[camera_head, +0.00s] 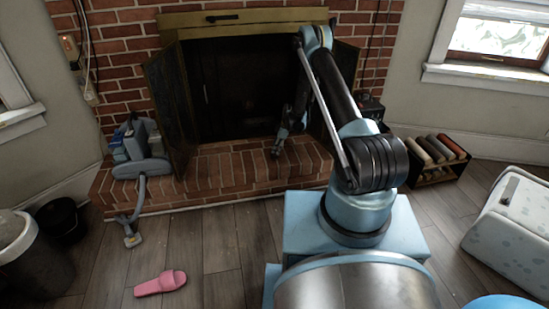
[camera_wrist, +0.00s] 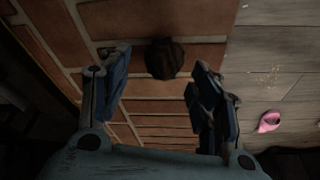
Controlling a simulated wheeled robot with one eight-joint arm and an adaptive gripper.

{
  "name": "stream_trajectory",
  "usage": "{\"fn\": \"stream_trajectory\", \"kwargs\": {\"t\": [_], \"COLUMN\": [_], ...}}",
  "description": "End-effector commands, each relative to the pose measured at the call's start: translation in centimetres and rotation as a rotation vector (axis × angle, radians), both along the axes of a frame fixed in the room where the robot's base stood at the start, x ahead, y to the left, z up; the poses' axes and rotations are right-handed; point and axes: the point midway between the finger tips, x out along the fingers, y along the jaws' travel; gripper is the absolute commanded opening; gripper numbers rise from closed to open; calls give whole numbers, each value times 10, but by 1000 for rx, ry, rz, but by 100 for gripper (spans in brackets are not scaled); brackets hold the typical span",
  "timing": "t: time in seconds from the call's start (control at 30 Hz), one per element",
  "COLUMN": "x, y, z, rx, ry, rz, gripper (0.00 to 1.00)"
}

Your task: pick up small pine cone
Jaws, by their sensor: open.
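The small pine cone (camera_wrist: 164,59) is a dark brown round shape on the brick hearth in the wrist view. It lies a little beyond the fingertips of my gripper (camera_wrist: 155,85), roughly in line with the gap between them. The fingers are apart with nothing between them but brick. In the head view my gripper (camera_head: 280,138) reaches down over the hearth in front of the fireplace opening. The pine cone cannot be made out in the head view. The height of my gripper above the cone is hard to tell.
The raised brick hearth (camera_head: 215,187) has a front edge above the wood floor. An open fireplace door (camera_head: 172,110) stands left of the gripper. A grey vacuum cleaner (camera_head: 140,155) sits on the hearth's left end. A pink slipper (camera_head: 160,283) lies on the floor.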

Motion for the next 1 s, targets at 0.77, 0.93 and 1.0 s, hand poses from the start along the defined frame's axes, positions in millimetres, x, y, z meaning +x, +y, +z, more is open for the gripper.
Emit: {"fn": "stream_trajectory", "kwargs": {"t": [0.77,0.93,1.0], "x": [-5,-5,-5], "y": [17,17,17], "z": [-50,-50,-50], "rx": [0,0,0], "ry": [0,0,0], "rz": [0,0,-1], "gripper": [57,35,19]}}
